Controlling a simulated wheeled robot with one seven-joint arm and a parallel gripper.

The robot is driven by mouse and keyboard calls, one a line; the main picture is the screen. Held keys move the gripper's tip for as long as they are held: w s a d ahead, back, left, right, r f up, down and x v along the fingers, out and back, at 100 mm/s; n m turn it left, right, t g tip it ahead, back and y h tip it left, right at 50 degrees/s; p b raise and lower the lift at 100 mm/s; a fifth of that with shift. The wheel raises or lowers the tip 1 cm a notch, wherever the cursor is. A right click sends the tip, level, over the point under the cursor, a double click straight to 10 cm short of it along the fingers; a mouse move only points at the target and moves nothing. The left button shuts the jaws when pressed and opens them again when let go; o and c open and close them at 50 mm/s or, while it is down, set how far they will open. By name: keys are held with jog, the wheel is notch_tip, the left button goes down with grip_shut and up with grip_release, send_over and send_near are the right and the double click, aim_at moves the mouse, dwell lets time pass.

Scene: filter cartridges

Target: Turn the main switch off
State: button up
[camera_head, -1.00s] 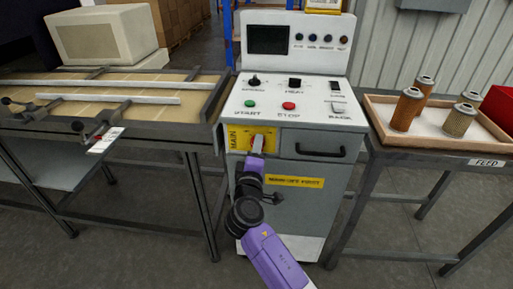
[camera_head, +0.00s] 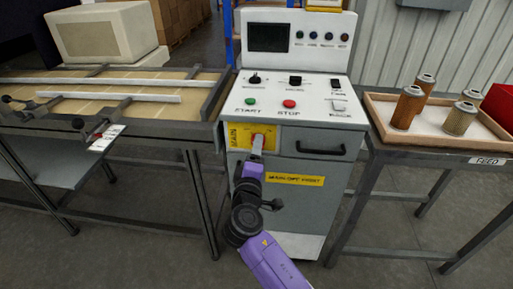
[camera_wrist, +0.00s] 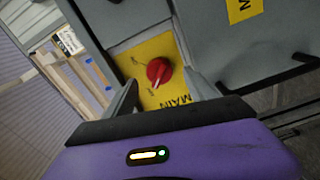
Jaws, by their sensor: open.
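The main switch is a red rotary knob (camera_wrist: 159,72) on a yellow plate (camera_wrist: 150,50) marked MAIN. It also shows in the head view as a red patch (camera_head: 264,136) on the yellow plate on the front of the grey cabinet, partly hidden by my gripper. My gripper (camera_head: 257,146) is in front of the plate. In the wrist view my gripper (camera_wrist: 162,88) is open, one finger on each side of the knob. The knob sits between the fingertips with gaps showing; I cannot tell how deep the fingers reach. A white pointer line runs slantwise across the knob.
The grey cabinet (camera_head: 300,225) has a black drawer handle (camera_head: 320,150) right of the plate and START (camera_head: 250,101) and STOP (camera_head: 289,104) buttons above. A table with a tray (camera_head: 440,128) of cartridges stands right, a framed bench (camera_head: 185,137) left.

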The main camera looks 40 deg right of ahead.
jog(key=v, duration=0.5)
dwell(0.5)
jog(key=s+a+f+t+y+p, duration=0.1)
jog(key=s+a+t+y, duration=0.2)
jog(key=a+y, duration=0.4)
jog(key=s+a+f+t+y+p, duration=0.1)
jog(key=s+a+t+y, duration=0.25)
jog(key=a, duration=0.45)
jog(key=s+a+r+m+g+y+p, duration=0.1)
jog(key=s+a+r+m+y+p, duration=0.1)
jog(key=s, duration=1.2)
jog(key=s+a+r+m+g+y+p, duration=0.1)
jog(key=s+r+m+p, duration=0.2)
jog(key=s, duration=1.2)
notch_tip(320, 180, up, 2)
jog(key=shift+a+r+m+g+y+p, duration=0.1)
jog(key=shift+a+m+g+y+p, duration=0.2)
jog(key=shift+a+g+y, duration=0.05)
